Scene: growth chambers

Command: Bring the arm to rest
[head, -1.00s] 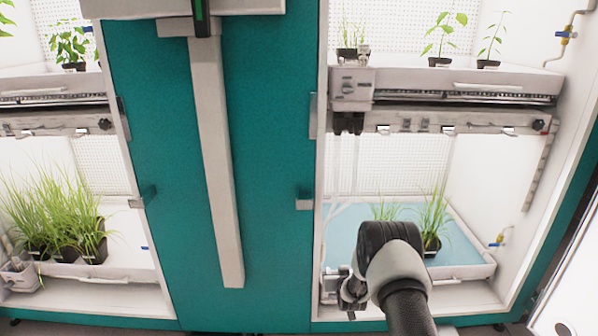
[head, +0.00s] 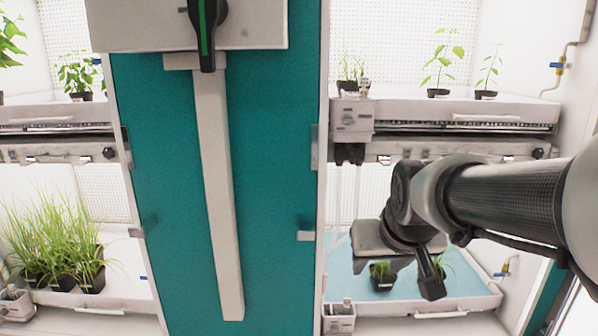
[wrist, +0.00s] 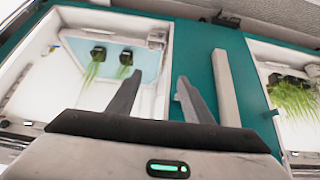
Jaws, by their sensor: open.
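My arm reaches in from the right of the head view, in front of the right growth chamber. My gripper (head: 432,278) hangs before the lower shelf, with one dark finger clear to see there. In the wrist view both fingers of my gripper (wrist: 158,90) are spread apart with nothing between them. Two potted grass plants stand on the blue tray (head: 345,270). The left pot (head: 382,280) shows beside my finger, and the other is mostly hidden behind my arm. Both pots (wrist: 98,54) show turned over in the wrist view.
A teal panel (head: 160,220) with a long pale bar (head: 215,190) and a black-green handle (head: 207,35) stands between the chambers. Grass pots (head: 92,280) fill the left lower shelf. Seedlings (head: 440,65) stand on the upper right shelf, above my arm.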

